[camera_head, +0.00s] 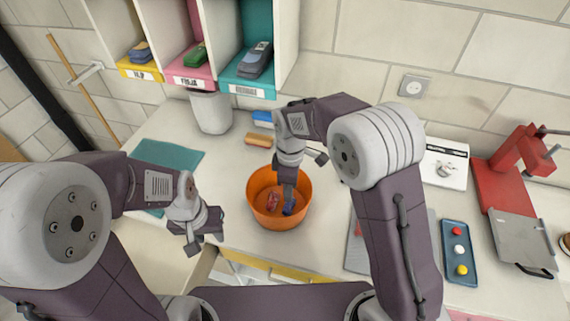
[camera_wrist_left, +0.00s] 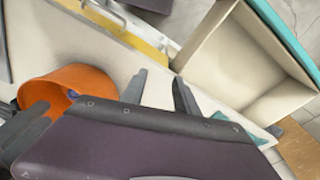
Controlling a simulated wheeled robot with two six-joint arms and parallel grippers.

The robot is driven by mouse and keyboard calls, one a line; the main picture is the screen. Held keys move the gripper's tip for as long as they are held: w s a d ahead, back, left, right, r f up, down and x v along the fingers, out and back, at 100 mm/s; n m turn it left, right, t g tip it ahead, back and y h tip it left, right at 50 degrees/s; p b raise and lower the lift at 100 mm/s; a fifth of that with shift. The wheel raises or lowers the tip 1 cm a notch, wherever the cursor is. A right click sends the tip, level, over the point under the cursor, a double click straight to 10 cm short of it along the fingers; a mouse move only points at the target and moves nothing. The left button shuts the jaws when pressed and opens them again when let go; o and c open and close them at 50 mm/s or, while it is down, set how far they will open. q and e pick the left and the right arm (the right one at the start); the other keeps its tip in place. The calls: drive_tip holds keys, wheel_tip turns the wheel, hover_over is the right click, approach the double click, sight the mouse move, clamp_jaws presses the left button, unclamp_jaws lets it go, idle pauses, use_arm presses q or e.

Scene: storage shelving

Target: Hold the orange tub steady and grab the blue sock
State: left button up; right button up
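The orange tub (camera_head: 252,205) stands on the counter in the middle of the head view. A red item (camera_head: 272,201) and the blue sock (camera_head: 289,208) lie inside it. My right gripper (camera_head: 289,198) reaches down into the tub at the blue sock; its fingers overlap there, so I cannot tell whether they are closed on it. My left gripper (camera_head: 204,243) is open and empty, left of the tub and apart from it. In the left wrist view its two fingers (camera_wrist_left: 160,76) stand apart, with the tub (camera_wrist_left: 90,80) to the left and a bit of blue inside it.
An open drawer (camera_head: 215,271) is at the counter's front edge, below the left gripper. A grey bin (camera_head: 211,112), a teal mat (camera_head: 170,156) and an orange-brown block (camera_head: 258,140) lie behind. A blue tray (camera_head: 459,255) and a red press (camera_head: 500,190) are at the right.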

use_arm(q)
drive_tip(key=shift+w+f, duration=0.2)
drive_tip(key=shift+w, duration=0.3)
drive_tip(key=shift+c, duration=0.9)
wheel_tip(320, 180, up, 3)
drive_tip(key=h, duration=0.1)
hover_over(249, 194)
drive_tip(key=a, duration=0.2)
drive_tip(key=shift+w+d+f+m+g, duration=0.2)
drive_tip(key=shift+d+f+g, duration=0.15)
drive_tip(key=shift+f, duration=0.25)
drive_tip(key=shift+w+d+f+m+g, duration=0.1)
drive_tip(key=shift+w+d+f+g, duration=0.2)
drive_tip(key=shift+f, duration=0.3)
drive_tip(key=shift+s+d+f, duration=0.1)
drive_tip(key=shift+s+d, duration=0.1)
drive_tip(key=shift+s, duration=0.25)
drive_tip(key=f, duration=0.8)
drive_tip(key=shift+d+f, duration=0.35)
drive_tip(key=shift+f, duration=0.05)
